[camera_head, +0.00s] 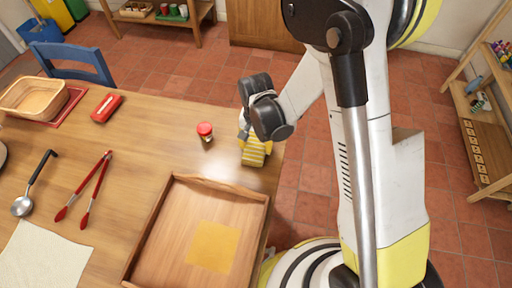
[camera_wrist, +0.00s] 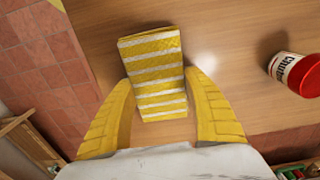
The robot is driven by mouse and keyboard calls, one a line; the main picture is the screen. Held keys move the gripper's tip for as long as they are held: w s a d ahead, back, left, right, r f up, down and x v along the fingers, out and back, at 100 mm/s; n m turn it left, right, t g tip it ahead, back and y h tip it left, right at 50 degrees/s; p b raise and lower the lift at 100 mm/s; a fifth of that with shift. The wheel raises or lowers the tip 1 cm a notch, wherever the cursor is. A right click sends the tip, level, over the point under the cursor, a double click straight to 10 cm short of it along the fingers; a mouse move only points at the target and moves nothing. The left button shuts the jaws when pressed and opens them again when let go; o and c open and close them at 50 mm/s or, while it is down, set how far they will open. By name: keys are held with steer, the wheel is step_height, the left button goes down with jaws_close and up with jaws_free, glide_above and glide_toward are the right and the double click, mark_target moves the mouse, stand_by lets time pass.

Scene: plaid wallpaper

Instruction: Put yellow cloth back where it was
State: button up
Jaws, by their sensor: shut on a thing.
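The yellow cloth (camera_wrist: 155,72) is a folded block with white stripes. In the head view the cloth (camera_head: 253,155) is at the table's right edge, below my gripper (camera_head: 247,143). In the wrist view my gripper (camera_wrist: 161,88) has one yellow finger on each side of the cloth and is shut on it. I cannot tell whether the cloth touches the table top. A wooden tray (camera_head: 178,181) lies nearer on the table, with a flat yellow square (camera_head: 213,246) on its floor.
A red-lidded jar (camera_head: 205,131) stands just left of the cloth; it also shows in the wrist view (camera_wrist: 290,72). Red tongs (camera_head: 85,187), a ladle (camera_head: 33,187), a red case (camera_head: 106,108) and a basket (camera_head: 34,97) lie further left. The table between jar and tray is clear.

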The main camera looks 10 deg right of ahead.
steer(key=shift+r, duration=0.1)
steer(key=o, duration=1.2)
step_height(320, 180, up, 12)
steer(key=p, duration=0.6)
step_height(320, 180, up, 12)
steer(key=n+t, duration=0.2)
steer(key=t, duration=0.1)
glide_above(256, 144)
steer(key=s+d, duration=0.3)
steer(key=d, duration=0.3)
steer(key=s+d+r+n+t, duration=0.2)
steer(key=s+d+r+t, duration=0.2)
steer(key=s+d+r, duration=0.3)
steer(key=shift+s+r, duration=0.15)
steer(key=shift+s, duration=0.75)
